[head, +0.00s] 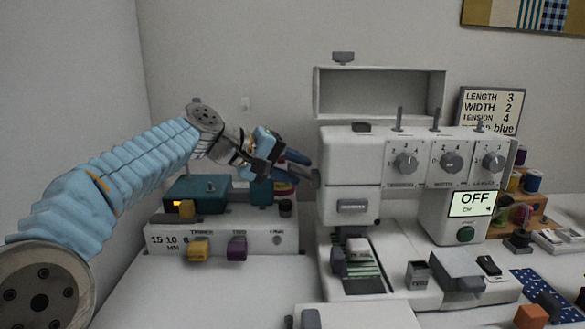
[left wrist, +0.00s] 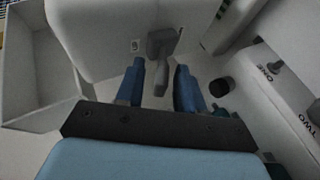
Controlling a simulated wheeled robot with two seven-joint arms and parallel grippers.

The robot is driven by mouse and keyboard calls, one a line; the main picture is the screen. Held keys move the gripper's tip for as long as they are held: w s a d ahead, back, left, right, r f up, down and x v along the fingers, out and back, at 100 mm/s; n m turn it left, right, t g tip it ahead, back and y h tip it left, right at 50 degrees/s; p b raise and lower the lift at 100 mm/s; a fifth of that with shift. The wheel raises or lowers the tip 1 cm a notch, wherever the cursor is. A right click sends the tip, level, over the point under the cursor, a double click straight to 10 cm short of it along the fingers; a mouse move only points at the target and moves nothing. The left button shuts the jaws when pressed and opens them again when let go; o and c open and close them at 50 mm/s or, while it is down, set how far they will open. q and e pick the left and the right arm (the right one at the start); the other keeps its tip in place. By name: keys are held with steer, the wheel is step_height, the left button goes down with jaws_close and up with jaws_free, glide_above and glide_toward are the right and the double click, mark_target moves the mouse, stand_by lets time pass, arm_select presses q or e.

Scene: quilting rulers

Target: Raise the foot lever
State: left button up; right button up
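The white sewing machine (head: 350,152) stands in the middle of the head view. A grey lever (left wrist: 161,44), which looks like the foot lever, sticks out from the machine's white body (left wrist: 120,25) in the left wrist view. My left gripper (head: 308,170) is at the machine's left side, its blue fingers pointing right toward the housing. In the left wrist view my left gripper (left wrist: 161,85) is open, with one finger on each side of the lever's narrow end. Gaps show between the fingers and the lever. My right gripper is in neither view.
A white box with labelled sliders (head: 225,240) and a teal case (head: 195,190) stand below my left arm. A sign (head: 490,108) and a spool rack (head: 520,205) are at the right. The table front left (head: 200,295) is clear.

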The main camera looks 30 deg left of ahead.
arm_select(q)
steer(key=v, duration=1.3)
steer(key=shift+s+a+r, duration=0.15)
steer(key=shift+s+r, duration=0.1)
steer(key=shift+s, duration=0.05)
